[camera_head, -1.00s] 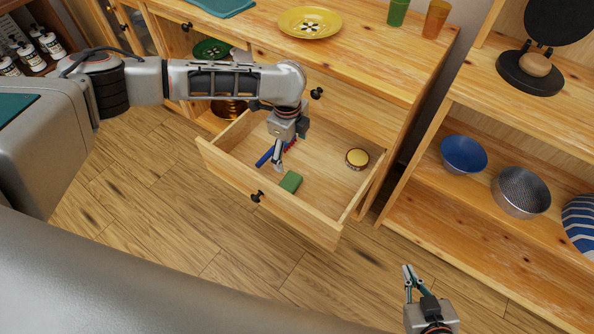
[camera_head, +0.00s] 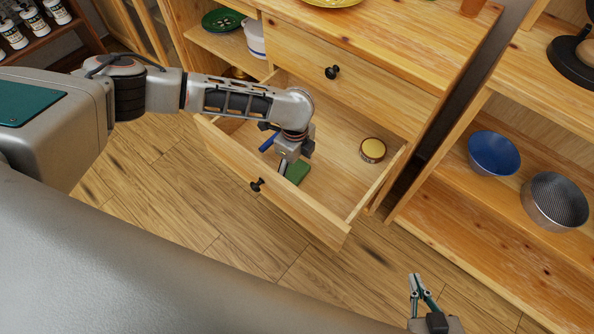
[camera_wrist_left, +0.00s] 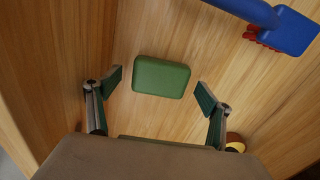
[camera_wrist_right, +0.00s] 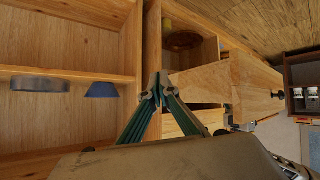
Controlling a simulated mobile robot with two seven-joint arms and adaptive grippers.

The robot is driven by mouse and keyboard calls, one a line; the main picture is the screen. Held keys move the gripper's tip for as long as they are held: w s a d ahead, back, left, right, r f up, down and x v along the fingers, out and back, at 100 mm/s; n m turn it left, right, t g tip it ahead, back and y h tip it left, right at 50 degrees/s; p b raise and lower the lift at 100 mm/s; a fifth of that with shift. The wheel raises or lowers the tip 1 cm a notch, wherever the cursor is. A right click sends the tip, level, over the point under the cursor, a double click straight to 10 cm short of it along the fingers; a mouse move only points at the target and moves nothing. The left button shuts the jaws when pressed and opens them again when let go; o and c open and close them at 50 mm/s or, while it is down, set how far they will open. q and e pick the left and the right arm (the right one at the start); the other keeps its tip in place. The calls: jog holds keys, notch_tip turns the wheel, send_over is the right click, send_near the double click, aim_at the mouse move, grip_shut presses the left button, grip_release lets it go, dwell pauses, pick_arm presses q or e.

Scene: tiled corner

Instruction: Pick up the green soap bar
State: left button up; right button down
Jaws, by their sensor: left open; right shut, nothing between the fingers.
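The green soap bar (camera_head: 297,172) lies flat on the floor of the open wooden drawer (camera_head: 325,190), near its front panel. It also shows in the left wrist view (camera_wrist_left: 161,76), between and just beyond the spread fingers. My left gripper (camera_wrist_left: 158,88) is open and points down into the drawer over the soap. In the head view the left gripper (camera_head: 283,168) partly covers the soap. My right gripper (camera_head: 415,280) is shut and empty, outside the drawer at the lower right; its closed fingertips also show in the right wrist view (camera_wrist_right: 158,88).
A blue brush with red bristles (camera_wrist_left: 285,30) and a round yellow-topped tin (camera_head: 372,150) lie in the drawer. The drawer's front panel (camera_head: 270,190) stands close to the soap. A shelf at the right holds a blue bowl (camera_head: 494,154) and a metal sieve-like pan (camera_head: 553,202).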

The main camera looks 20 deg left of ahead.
pick_arm(q)
jog(key=shift+f, duration=0.7)
jog(key=shift+r, duration=0.15)
jog(key=c, duration=1.4)
jog(key=shift+o, duration=0.2)
